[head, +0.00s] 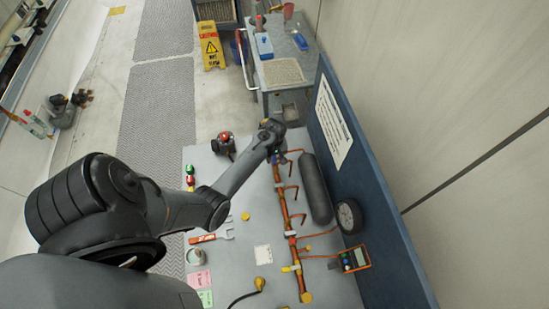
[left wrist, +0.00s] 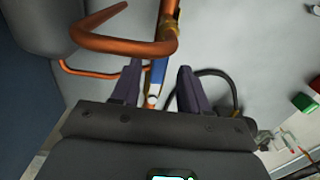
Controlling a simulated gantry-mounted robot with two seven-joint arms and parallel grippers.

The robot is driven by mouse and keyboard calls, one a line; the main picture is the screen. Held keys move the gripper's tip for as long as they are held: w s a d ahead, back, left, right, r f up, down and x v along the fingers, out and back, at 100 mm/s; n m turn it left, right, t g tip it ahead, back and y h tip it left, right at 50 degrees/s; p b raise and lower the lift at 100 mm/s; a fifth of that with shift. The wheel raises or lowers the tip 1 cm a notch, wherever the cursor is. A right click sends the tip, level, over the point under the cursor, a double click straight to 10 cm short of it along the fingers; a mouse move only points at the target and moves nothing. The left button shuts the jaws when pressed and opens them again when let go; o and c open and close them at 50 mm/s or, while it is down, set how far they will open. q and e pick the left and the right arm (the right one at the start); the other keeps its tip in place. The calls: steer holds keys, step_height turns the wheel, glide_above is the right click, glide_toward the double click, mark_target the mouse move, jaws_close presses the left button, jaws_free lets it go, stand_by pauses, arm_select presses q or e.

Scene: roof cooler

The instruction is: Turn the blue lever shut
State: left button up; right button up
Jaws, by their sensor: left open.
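The blue lever (left wrist: 157,73) shows in the left wrist view beside a brass fitting on the copper pipe (left wrist: 165,25). Its end looks white and orange. In the head view the copper pipe (head: 283,209) runs along the workbench, and its far end with the lever is mostly hidden by my left gripper (head: 277,152). In the left wrist view the two dark fingers of my left gripper (left wrist: 160,68) stand apart, one on each side of the lever. I cannot tell whether either finger touches it. My right gripper is not in view.
A dark cylinder (head: 315,188) and a round gauge (head: 348,215) stand right of the pipe, near the blue back panel (head: 378,205). Copper branches (head: 292,188) stick out from the pipe. A red-topped device (head: 225,140) and a wrench (head: 212,236) lie left. An orange meter (head: 355,258) is at right.

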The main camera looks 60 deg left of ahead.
arm_select(q)
steer(key=shift+f, duration=0.35)
jaws_close()
